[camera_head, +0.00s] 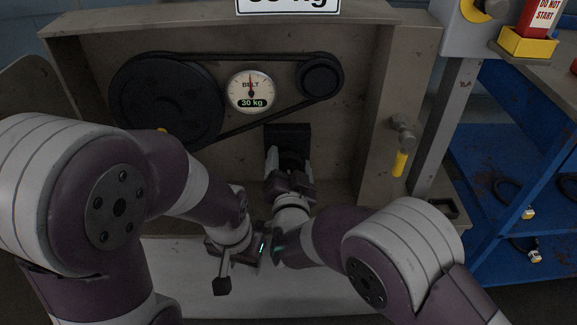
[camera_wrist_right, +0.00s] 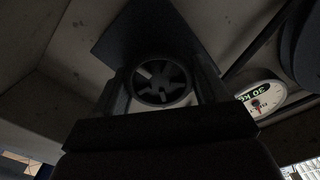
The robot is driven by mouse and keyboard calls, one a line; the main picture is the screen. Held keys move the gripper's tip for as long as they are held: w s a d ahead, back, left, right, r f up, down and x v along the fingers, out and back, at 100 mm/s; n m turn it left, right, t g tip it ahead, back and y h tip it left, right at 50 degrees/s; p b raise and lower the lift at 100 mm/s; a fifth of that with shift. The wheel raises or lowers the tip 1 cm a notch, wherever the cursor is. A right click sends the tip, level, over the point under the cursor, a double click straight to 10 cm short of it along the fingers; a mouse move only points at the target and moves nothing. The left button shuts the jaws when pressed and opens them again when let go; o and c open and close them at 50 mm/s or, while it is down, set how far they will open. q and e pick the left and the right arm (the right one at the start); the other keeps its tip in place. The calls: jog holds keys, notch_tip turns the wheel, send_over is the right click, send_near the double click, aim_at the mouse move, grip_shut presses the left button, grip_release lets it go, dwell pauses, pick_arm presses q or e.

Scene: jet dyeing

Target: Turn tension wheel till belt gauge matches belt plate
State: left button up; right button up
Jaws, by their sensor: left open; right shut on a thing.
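The round white belt gauge (camera_head: 250,92) reads 30 kg, and its red needle points nearly straight up. It also shows in the right wrist view (camera_wrist_right: 262,94). The belt plate (camera_head: 288,6) is cut off at the top of the head view; its figure cannot be read fully. The dark spoked tension wheel (camera_wrist_right: 160,82) sits in front of a black square mount (camera_head: 287,130). My right gripper (camera_head: 289,163) is shut on the wheel, a finger on each side; the gripper largely hides the wheel in the head view. My left gripper (camera_head: 242,268) is open and empty, low and left of it.
A black belt (camera_head: 240,54) runs around a large pulley (camera_head: 165,100) and a small pulley (camera_head: 320,79) above the wheel. A yellow-handled valve (camera_head: 400,160) is at the right. Blue shelving (camera_head: 500,150) stands further right. My arms are close together at the front.

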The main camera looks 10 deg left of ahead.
pick_arm(q)
jog(key=shift+f, duration=0.35)
pick_arm(e)
jog(key=shift+f+m, duration=0.1)
jog(key=shift+m, duration=0.6)
pick_arm(q)
jog(key=shift+b, duration=0.3)
pick_arm(e)
jog(key=o, duration=1)
jog(key=shift+c, duration=0.2)
pick_arm(q)
jog(key=shift+s+f, duration=0.1)
pick_arm(e)
jog(key=shift+m, duration=0.3)
